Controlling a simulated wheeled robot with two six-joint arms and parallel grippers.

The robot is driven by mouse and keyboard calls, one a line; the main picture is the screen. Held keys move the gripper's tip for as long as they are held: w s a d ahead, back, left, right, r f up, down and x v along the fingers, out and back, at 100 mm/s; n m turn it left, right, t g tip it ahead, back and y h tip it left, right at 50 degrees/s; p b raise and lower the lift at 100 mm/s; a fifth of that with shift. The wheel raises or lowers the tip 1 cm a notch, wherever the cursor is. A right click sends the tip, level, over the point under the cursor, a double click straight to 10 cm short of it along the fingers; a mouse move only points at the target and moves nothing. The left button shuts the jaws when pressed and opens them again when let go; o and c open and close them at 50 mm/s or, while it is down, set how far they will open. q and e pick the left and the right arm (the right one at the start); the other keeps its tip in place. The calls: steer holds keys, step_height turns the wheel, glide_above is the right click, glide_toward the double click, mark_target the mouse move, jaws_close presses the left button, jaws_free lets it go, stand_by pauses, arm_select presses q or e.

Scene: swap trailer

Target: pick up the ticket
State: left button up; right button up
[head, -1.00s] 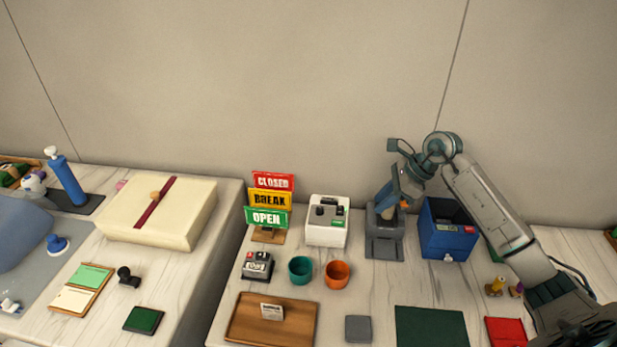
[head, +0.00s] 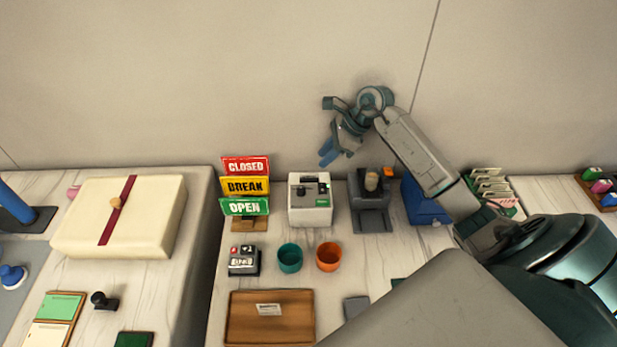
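A small white card with dark print, which looks like the ticket (head: 269,309), is on the brown wooden tray (head: 236,325) at the bottom centre. My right gripper (head: 327,157) is raised in front of the wall, above the counter and near the white machine. Its blue fingers point down and left, well apart from the card. I see nothing held in them, but the gap between the fingers is not clear. My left gripper is out of view.
A white machine (head: 309,214), a grey dispenser (head: 371,222) and a blue box (head: 416,207) stand at the back. A teal cup (head: 290,258) and an orange cup (head: 329,257) stand behind the tray. My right arm hides the lower right counter.

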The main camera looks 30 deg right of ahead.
mark_target(310, 174)
steer(key=shift+w+a+f, duration=0.1)
steer(key=shift+a+f, duration=0.05)
steer(key=shift+f, duration=0.15)
steer(key=p+x, duration=0.1)
steer(key=x, duration=0.1)
steer(key=p+x, duration=0.2)
steer(key=shift+a+f, duration=0.1)
steer(key=shift+a, duration=0.2)
steer(key=shift+a+f, duration=0.15)
steer(key=shift+f, duration=0.3)
jaws_close()
